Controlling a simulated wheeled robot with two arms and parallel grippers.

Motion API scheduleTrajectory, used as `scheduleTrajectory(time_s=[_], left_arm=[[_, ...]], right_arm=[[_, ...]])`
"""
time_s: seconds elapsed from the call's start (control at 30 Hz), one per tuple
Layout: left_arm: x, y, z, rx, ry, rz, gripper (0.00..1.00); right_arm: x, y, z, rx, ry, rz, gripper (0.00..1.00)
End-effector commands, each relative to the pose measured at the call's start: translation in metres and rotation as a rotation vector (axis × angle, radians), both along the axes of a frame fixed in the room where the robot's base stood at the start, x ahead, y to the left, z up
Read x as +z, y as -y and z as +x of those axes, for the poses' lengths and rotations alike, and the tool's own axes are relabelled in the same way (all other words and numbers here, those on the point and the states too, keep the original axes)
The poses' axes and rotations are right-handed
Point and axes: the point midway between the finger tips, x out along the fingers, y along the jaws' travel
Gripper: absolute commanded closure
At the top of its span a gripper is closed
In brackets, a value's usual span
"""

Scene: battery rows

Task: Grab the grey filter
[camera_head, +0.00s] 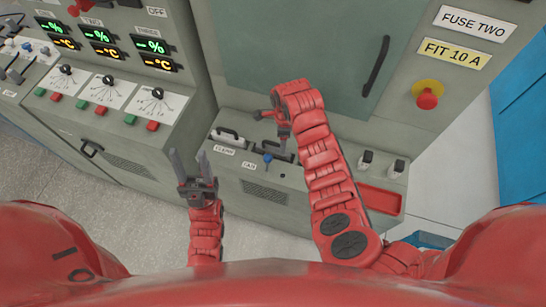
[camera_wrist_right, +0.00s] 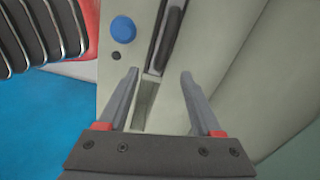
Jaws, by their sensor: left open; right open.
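No piece is plainly recognisable as the grey filter. On the low grey-green cabinet, a dark-handled piece (camera_head: 228,135) sits in the left top slot, and another dark handle is partly covered by my right arm. In the right wrist view a dark handle (camera_wrist_right: 172,35) lies beyond my fingers, beside a pale open slot (camera_wrist_right: 147,92). My right gripper (camera_wrist_right: 159,80) is open and empty, its fingers apart over the slot area. My left gripper (camera_head: 188,160) is open and empty, in front of the cabinet at its left side.
A blue knob (camera_head: 267,158) stands on the low cabinet; it also shows in the right wrist view (camera_wrist_right: 123,30). A red tray (camera_head: 379,200) and small switches (camera_head: 366,160) are to the right. A red emergency button (camera_head: 427,98) is on the tall cabinet. Floor is free at lower left.

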Motion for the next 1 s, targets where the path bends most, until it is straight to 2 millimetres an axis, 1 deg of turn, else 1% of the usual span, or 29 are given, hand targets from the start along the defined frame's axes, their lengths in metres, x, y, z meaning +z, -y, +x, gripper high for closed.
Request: scheduleTrajectory(time_s=[0.03, 0.13, 0.33, 0.47, 0.67, 0.8, 1.0], left_arm=[[0.004, 0.0, 0.0, 0.0, -0.001, 0.0, 0.5], [0.006, 0.0, 0.0, 0.0, -0.001, 0.0, 0.5], [0.008, 0.0, 0.0, 0.0, -0.001, 0.0, 0.5], [0.013, 0.0, 0.0, 0.0, -0.001, 0.0, 0.5], [0.02, 0.0, 0.0, 0.0, -0.001, 0.0, 0.5], [0.018, 0.0, 0.0, 0.0, -0.001, 0.0, 0.5], [0.018, 0.0, 0.0, 0.0, -0.001, 0.0, 0.5]], right_arm=[[-0.003, -0.001, 0.0, 0.0, -0.002, 0.0, 0.34], [-0.013, 0.0, 0.0, 0.0, -0.002, 0.0, 0.34], [-0.02, -0.001, 0.001, 0.001, 0.002, 0.001, 0.34], [-0.027, -0.002, 0.0, 0.001, -0.001, 0.002, 0.34], [-0.047, -0.004, -0.001, -0.001, -0.002, 0.001, 0.34], [-0.061, -0.003, 0.001, -0.004, 0.0, 0.003, 0.34], [-0.07, -0.004, 0.001, 0.001, 0.004, 0.002, 0.34]])
